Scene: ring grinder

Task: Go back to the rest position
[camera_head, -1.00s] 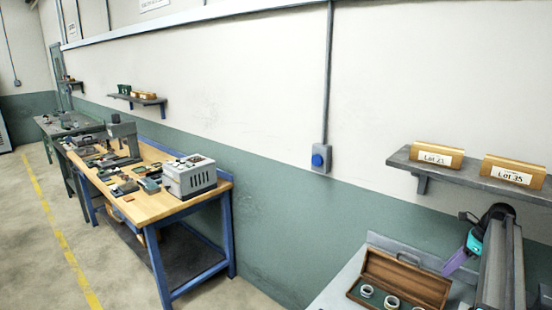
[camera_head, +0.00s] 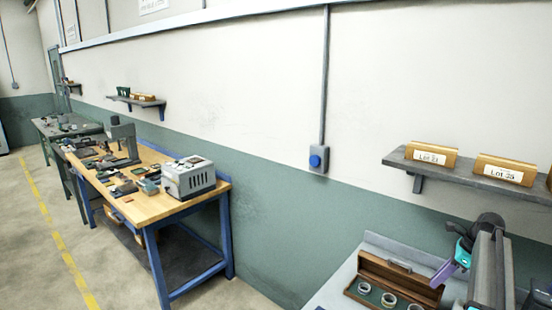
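My gripper (camera_head: 438,281) shows at the lower right as a purple part below a teal band, at the end of my dark grey arm. It points down and left, over or in front of the right end of an open wooden case (camera_head: 418,268). I cannot tell how high it is above the case, or whether its fingers are apart. No held object is visible. The case lies on a pale bench (camera_head: 333,290), with several rings (camera_head: 389,299) in its dark green lining. My arm hides what is behind it.
A blue-framed wooden workbench (camera_head: 146,207) with a grey machine (camera_head: 188,179) and several tools stands at left. The floor (camera_head: 35,255) left of it is open.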

